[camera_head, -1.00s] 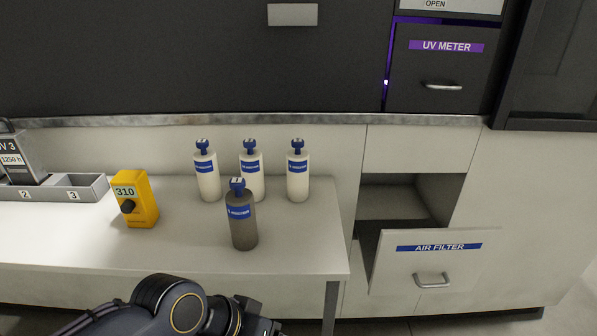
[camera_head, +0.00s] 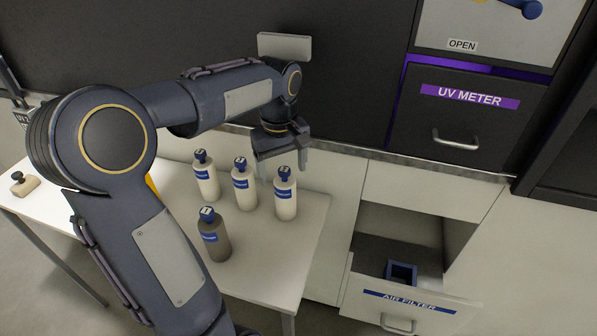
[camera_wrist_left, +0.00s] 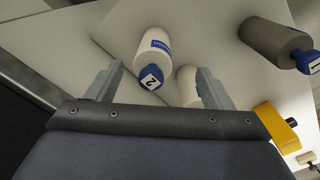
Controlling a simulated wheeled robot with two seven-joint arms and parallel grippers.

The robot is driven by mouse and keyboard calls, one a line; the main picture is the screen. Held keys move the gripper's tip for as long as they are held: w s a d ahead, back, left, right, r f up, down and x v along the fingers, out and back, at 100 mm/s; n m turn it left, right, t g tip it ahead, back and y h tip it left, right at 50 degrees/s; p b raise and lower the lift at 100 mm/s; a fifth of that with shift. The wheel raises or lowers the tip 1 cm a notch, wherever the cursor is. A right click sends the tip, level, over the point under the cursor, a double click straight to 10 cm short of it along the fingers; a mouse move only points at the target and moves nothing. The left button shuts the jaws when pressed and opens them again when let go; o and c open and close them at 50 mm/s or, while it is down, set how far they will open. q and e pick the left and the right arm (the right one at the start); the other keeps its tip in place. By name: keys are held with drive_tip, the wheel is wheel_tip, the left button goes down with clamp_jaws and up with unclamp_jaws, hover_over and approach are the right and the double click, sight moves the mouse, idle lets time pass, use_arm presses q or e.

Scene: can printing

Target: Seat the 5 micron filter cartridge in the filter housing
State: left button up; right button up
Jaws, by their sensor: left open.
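Three white cartridges with blue caps and blue labels, left (camera_head: 206,180), middle (camera_head: 244,192) and right (camera_head: 286,200), stand upright on the white table. A grey cartridge (camera_head: 215,243) stands in front of them; its cap reads 1 in the left wrist view (camera_wrist_left: 275,42). I cannot tell which one is 5 micron. My left gripper (camera_head: 283,168) is open and empty, pointing down just behind and above the right white cartridge. In the left wrist view, a white cartridge with a 2 on its cap (camera_wrist_left: 152,52) shows between the fingers, and another (camera_wrist_left: 188,88) is partly hidden by one finger. I cannot identify the filter housing.
The AIR FILTER drawer (camera_head: 408,303) is pulled out at the right, with a dark blue square frame (camera_head: 401,273) inside. The UV METER drawer (camera_head: 465,119) is above. A yellow device (camera_wrist_left: 277,122) is mostly hidden behind my arm in the head view.

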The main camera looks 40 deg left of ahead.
sight(285, 185)
use_arm(q)
drive_tip(key=shift+w+a+r, duration=0.15)
drive_tip(key=shift+w+a, duration=0.05)
drive_tip(key=shift+w, duration=0.15)
drive_tip(key=shift+w+f, duration=0.1)
drive_tip(key=shift+f, duration=0.25)
drive_tip(key=f, duration=0.7)
drive_tip(key=shift+w+a+f, duration=0.1)
drive_tip(key=shift+w+a, duration=0.05)
drive_tip(key=shift+w, duration=0.15)
drive_tip(key=c, duration=1.1)
drive_tip(key=shift+c, duration=0.2)
